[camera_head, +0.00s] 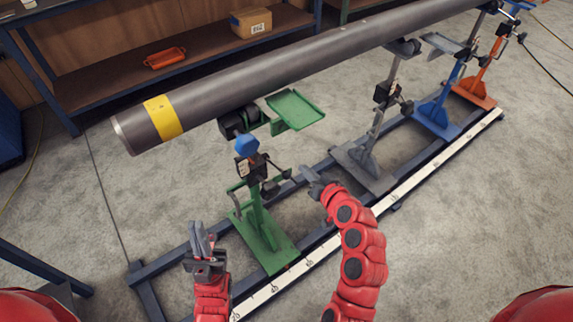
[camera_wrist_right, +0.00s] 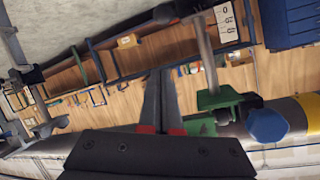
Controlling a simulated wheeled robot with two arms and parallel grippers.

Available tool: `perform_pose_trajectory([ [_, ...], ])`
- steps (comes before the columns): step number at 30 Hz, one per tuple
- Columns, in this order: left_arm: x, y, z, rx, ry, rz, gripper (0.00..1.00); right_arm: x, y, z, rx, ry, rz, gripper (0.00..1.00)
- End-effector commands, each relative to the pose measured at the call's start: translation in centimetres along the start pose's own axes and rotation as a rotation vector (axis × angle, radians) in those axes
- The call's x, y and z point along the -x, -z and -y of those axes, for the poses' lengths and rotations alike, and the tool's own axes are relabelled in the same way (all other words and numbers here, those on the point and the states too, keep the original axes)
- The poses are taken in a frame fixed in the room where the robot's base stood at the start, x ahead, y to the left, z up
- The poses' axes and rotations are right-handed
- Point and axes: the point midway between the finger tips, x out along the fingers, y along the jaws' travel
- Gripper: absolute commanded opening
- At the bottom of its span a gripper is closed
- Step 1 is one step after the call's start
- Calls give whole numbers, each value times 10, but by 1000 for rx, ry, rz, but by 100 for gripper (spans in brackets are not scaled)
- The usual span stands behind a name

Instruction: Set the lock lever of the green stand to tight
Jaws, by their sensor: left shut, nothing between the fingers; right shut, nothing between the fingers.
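The green stand (camera_head: 262,232) stands on the rail frame under the near end of the grey pipe (camera_head: 250,85). It carries a blue knob (camera_head: 247,145), a dark clamp block (camera_head: 250,170) and a green tray (camera_head: 295,110). A thin dark lever (camera_head: 279,168) sticks out to the right of the block; I cannot tell its setting. My right gripper (camera_head: 307,174) is shut and empty, just right of the lever, apart from it. In the right wrist view its fingers (camera_wrist_right: 161,98) are together, and the blue knob (camera_wrist_right: 268,126) shows to their right. My left gripper (camera_head: 199,238) is shut and empty, left of the stand's base.
Grey, blue (camera_head: 436,112) and orange (camera_head: 478,88) stands hold up the pipe further along the rail. A white scale strip (camera_head: 300,268) runs along the frame's front.

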Motion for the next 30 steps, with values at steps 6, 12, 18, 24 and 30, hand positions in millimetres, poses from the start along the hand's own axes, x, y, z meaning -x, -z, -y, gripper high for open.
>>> perform_pose_trajectory([
  [6, 0, -1, 1, -2, 2, 3, 0, -1, 0, -1, 0, -1, -1, 0],
  [12, -2, -1, 1, -2, 2, 4, 0, -15, 1, 0, 0, 0, 0, 0],
  [18, -6, 0, 1, -3, 3, 4, 0, -48, 1, 0, -1, 0, 1, 0],
  [24, -8, 0, 2, -3, 3, 5, 0, -81, 2, -1, 0, -2, -1, 0],
  [30, -10, 0, 2, -3, 3, 5, 0, -98, -10, -1, -2, -4, 0, 0],
])
